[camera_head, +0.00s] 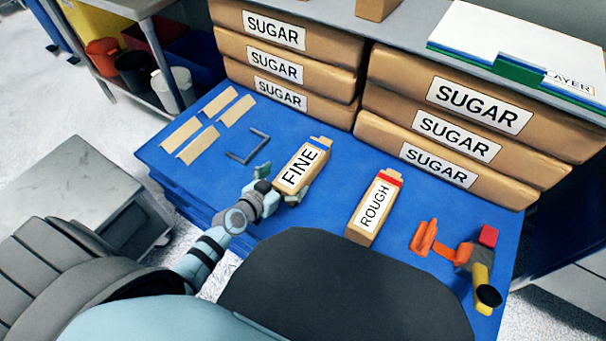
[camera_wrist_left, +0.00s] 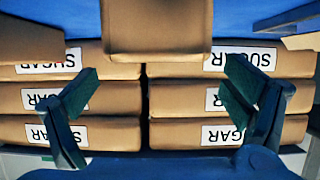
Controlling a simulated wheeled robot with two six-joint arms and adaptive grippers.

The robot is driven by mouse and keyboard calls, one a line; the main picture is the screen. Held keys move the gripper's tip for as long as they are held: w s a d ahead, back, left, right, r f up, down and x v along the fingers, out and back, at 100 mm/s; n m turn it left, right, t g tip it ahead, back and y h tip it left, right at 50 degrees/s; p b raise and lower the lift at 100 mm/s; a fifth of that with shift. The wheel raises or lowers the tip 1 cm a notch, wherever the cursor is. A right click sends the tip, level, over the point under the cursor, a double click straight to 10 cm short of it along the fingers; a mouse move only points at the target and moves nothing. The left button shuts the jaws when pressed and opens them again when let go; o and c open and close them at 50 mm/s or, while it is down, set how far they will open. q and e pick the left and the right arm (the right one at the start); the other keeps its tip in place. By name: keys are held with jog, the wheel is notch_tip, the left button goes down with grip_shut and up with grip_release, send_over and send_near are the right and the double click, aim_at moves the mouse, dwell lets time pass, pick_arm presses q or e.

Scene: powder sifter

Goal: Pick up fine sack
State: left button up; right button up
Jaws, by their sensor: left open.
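A tan block, which looks like the fine sack (camera_wrist_left: 155,30), shows at the top centre, between the finger lines. My right gripper is not in view.
Stacked sugar sacks (camera_head: 435,125) line the back.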

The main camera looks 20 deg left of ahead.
aim_at(295, 172)
pick_arm(q)
jog(key=b+x, duration=0.2)
jog(key=x, duration=0.5)
jog(key=shift+d, duration=0.1)
jog(key=shift+w, duration=0.15)
jog(key=shift+c, duration=0.4)
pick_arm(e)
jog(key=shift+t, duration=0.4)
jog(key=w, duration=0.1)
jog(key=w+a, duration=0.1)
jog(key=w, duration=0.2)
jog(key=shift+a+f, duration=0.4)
pick_arm(q)
jog(key=shift+r, duration=0.1)
jog(key=c, duration=2)
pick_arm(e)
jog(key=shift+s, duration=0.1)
